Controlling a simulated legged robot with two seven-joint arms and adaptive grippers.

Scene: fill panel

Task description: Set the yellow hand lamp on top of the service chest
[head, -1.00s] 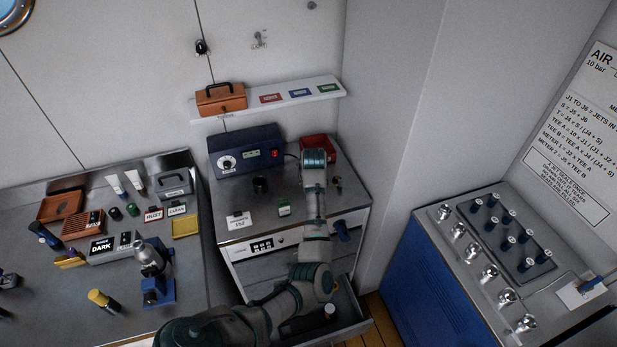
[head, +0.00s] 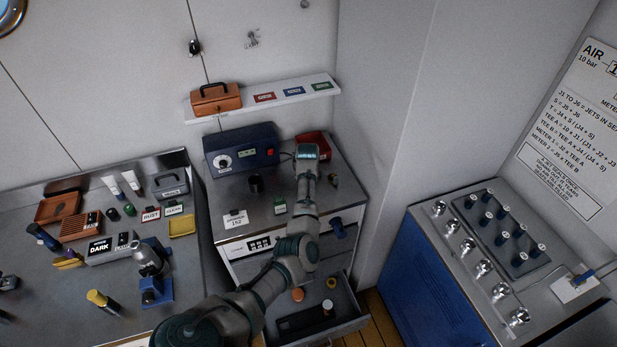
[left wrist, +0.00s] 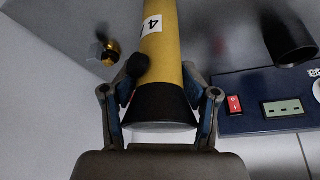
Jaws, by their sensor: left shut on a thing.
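The yellow hand lamp (left wrist: 162,60) shows in the left wrist view, with a dark flared end and a white label reading 4. My left gripper (left wrist: 162,82) is shut on it, one finger on each side near the dark end. In the head view my left arm reaches over the service chest (head: 228,207), and its wrist hides the gripper and lamp. I cannot tell whether the lamp touches the chest top. My right gripper is in neither view.
The chest top holds a blue instrument box (head: 241,150), a black cup (head: 256,184), a red tray (head: 313,138) and a small brass item (left wrist: 108,50). A lower drawer (head: 345,318) stands open with items inside. A shelf (head: 270,98) hangs above.

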